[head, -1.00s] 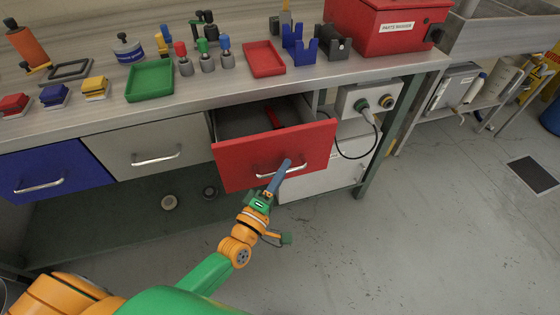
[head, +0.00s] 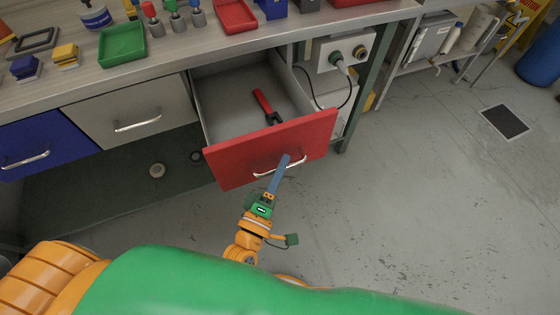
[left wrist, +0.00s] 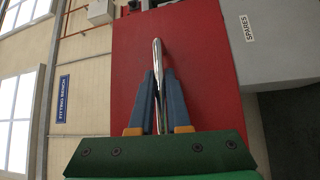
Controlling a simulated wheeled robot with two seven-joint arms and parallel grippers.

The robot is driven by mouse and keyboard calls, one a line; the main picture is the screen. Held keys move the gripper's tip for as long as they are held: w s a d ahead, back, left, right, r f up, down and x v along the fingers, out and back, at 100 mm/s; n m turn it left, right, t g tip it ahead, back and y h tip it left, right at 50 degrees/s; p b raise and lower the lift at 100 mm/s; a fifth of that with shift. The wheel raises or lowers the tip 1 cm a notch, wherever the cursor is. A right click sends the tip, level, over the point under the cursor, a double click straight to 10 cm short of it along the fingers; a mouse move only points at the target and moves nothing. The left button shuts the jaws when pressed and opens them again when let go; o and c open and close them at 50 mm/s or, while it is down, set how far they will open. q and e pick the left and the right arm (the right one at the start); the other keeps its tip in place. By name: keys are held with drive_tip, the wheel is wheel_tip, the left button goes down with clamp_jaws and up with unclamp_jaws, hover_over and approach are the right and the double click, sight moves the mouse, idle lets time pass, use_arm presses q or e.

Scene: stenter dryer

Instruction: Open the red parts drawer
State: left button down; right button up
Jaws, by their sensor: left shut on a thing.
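The red parts drawer (head: 270,150) stands well out from the bench in the head view. A red-handled tool (head: 266,106) lies inside it. My left gripper (head: 283,163) is shut on the drawer's silver bar handle (head: 296,167). In the left wrist view, the two blue-grey fingers of my left gripper (left wrist: 160,95) close on the handle (left wrist: 157,60) in front of the red drawer front (left wrist: 195,60). My right gripper is in neither view.
A grey drawer (head: 130,112) and a blue drawer (head: 30,148) are shut on the left. The bench top (head: 175,52) holds a green tray (head: 122,45) and a red tray (head: 236,16). A socket box (head: 340,50) with a cable is right of the drawer.

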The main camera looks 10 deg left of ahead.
use_arm(q)
drive_tip(key=c, duration=0.9)
unclamp_jaws()
drive_tip(key=b+v, duration=0.1)
drive_tip(key=v, duration=0.6)
